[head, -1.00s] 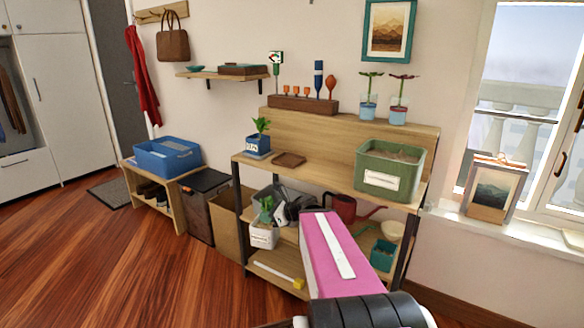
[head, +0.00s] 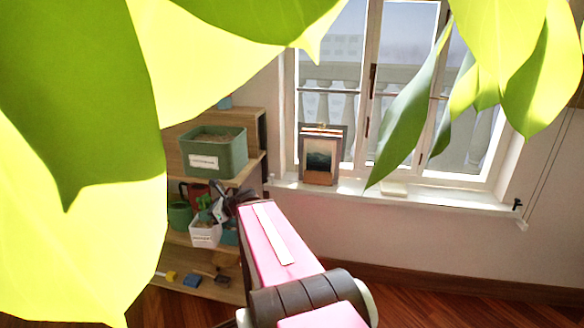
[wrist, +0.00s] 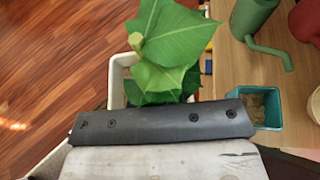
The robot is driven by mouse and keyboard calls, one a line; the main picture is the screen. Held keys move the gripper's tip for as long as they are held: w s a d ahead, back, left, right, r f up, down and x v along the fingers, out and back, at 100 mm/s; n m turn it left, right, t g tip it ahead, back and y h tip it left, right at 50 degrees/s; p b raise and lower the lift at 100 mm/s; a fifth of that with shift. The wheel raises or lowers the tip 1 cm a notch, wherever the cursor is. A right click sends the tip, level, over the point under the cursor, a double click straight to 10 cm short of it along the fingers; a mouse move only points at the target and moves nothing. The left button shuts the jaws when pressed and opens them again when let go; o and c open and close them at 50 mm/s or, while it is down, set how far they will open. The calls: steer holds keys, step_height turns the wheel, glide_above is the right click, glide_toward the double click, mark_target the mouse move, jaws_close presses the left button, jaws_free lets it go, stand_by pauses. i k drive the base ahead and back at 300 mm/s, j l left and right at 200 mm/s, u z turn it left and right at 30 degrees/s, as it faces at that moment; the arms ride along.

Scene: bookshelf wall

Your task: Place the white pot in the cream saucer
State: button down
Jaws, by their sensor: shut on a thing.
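The white pot (head: 205,232) holds a green leafy plant and has a pale label on its front. My gripper (head: 222,208) is shut on it, at the shelf unit in the head view. In the wrist view, the white pot's rim (wrist: 117,76) shows just beyond my gripper (wrist: 160,118), partly covered by big leaves. A low, flat cream piece on the window sill looks like the cream saucer (head: 393,188). It is apart from my gripper, to the right, and partly behind a leaf.
Large leaves (head: 80,90) close to the head camera block the left and top. A green bin (head: 213,151) stands on the shelf unit. A framed picture (head: 321,157) stands on the sill (head: 300,187). A teal pot (wrist: 262,107) is right of my gripper.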

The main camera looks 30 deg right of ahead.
mark_target(393, 188)
steer(key=k+l+z, duration=0.15)
steer(key=l, duration=0.8)
steer(key=i+l, duration=0.1)
steer(key=l, duration=0.15)
steer(key=i+l, duration=0.3)
steer(key=l+u, duration=0.2)
steer(key=l, duration=0.2)
steer(key=k+l+u, duration=0.15)
steer(key=l, duration=0.25)
steer(key=k+l+u, duration=0.15)
steer(key=k+l, duration=0.2)
steer(key=l, duration=0.2)
steer(key=k+l+u, duration=0.15)
steer(key=k+l, duration=0.2)
steer(key=l, duration=0.15)
steer(key=k+l+z, duration=0.1)
steer(key=k+l, duration=0.45)
steer(key=k, duration=0.2)
